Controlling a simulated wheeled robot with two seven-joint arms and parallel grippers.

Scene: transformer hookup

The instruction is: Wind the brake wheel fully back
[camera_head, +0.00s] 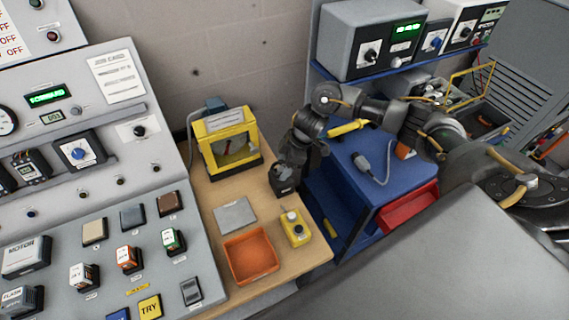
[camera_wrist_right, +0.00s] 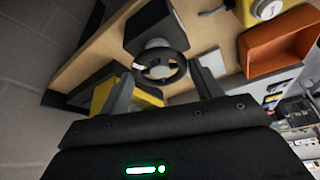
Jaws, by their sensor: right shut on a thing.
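In the head view my right gripper (camera_head: 286,172) points down at the dark brake unit (camera_head: 283,188) on the wooden bench; the gripper hides the wheel there. My left gripper is not in view.
A yellow-framed box (camera_head: 229,119) stands behind left on the wooden bench (camera_head: 210,196). An orange tray (camera_head: 251,257), a grey plate (camera_head: 235,215) and a yellow button box (camera_head: 296,228) lie in front. A control panel (camera_head: 100,215) is at left, a blue cart (camera_head: 365,172) at right.

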